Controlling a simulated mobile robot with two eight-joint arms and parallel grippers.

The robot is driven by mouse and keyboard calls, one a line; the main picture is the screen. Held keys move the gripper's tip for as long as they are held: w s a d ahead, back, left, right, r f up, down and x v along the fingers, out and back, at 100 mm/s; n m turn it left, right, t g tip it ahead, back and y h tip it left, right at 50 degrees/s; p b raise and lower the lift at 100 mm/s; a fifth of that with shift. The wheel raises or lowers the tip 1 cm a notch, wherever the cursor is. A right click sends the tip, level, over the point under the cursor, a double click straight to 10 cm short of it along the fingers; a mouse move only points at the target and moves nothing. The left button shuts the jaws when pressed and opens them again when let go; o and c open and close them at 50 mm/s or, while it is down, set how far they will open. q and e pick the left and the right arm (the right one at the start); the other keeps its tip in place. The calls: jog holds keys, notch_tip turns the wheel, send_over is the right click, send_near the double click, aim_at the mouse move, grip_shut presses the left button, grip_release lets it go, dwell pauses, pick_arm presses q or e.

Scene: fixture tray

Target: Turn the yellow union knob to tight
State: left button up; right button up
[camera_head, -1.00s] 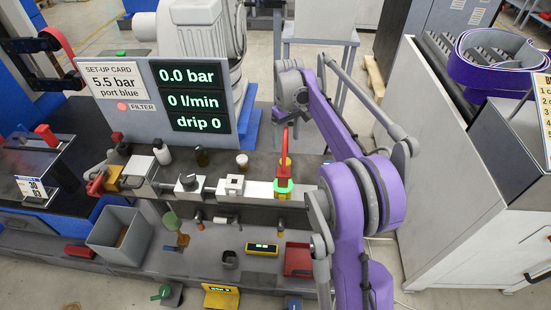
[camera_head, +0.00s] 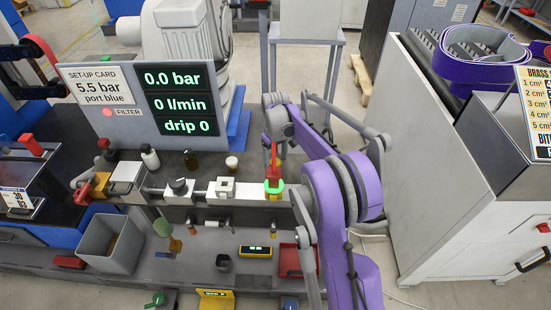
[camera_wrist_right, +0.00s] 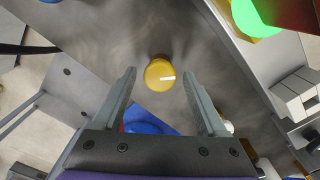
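My right gripper (camera_wrist_right: 160,78) is open, with one finger to each side of the knob and a gap on both sides. I cannot tell how far above the knob the fingertips are. In the head view my purple right arm reaches over the right end of the bench, beside a red upright handle (camera_head: 273,160) with a bright green ring (camera_head: 273,187). The knob is mostly hidden there. My left gripper is not in view.
The display panel (camera_head: 180,100) reads 0.0 bar, 0 l/min and drip 0. The set-up card (camera_head: 98,85) reads 5.5 bar, port blue. The green ring and red handle are close at the upper right.

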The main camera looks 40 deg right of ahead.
grip_shut()
jog(key=shift+m, duration=0.4)
jog(key=m, duration=0.4)
jog(key=shift+m+b, duration=0.4)
jog(key=shift+m, duration=2.1)
jog(key=shift+o, duration=1)
grip_release()
